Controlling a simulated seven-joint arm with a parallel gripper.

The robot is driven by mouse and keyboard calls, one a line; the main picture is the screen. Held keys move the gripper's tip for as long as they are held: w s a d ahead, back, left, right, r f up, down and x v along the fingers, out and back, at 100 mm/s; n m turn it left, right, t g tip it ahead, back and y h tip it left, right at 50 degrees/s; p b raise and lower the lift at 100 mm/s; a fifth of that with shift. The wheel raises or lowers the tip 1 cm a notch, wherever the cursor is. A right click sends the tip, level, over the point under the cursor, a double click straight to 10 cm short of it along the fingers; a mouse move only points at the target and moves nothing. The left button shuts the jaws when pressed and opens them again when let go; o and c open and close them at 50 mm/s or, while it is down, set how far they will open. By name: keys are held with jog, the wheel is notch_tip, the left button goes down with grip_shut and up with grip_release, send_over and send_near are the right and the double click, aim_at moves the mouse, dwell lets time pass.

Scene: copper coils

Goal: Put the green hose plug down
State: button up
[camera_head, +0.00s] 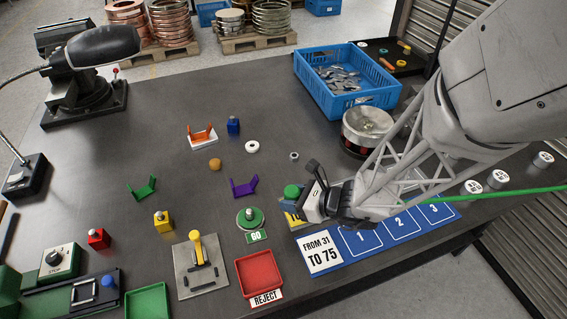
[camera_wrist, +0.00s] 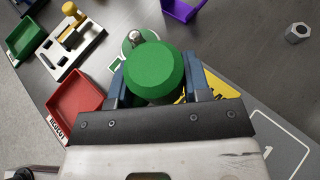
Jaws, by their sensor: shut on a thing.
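The green hose plug (camera_wrist: 154,74) is held between the two blue fingers of my gripper (camera_wrist: 160,88) in the wrist view. In the head view the plug (camera_head: 291,191) shows as a green top at the tip of my gripper (camera_head: 298,200), which is right of the round green GO pad (camera_head: 250,218). The gripper is shut on it. A yellow marked patch (camera_head: 294,220) lies under or just beside the gripper; the wrist view shows part of it. The plug's underside is hidden, so I cannot tell whether it touches the surface.
A blue board with numbered squares (camera_head: 380,236) lies right of the gripper. A red REJECT tray (camera_head: 259,274) lies front left. A purple cradle (camera_head: 244,187), white ring (camera_head: 252,147) and hex nut (camera_head: 294,156) stand behind. A blue crate (camera_head: 312,84) is at the back.

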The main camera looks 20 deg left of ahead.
jog(key=w+a, duration=0.3)
jog(key=w+a+f, duration=0.1)
jog(key=w+a, duration=0.6)
jog(key=w, duration=0.1)
jog(key=shift+w+a+f, duration=0.25)
jog(key=shift+a, duration=0.05)
jog(key=shift+f, duration=1.75)
jog(key=shift+f, duration=0.1)
jog(key=o, duration=1)
jog(key=shift+v, duration=6.05)
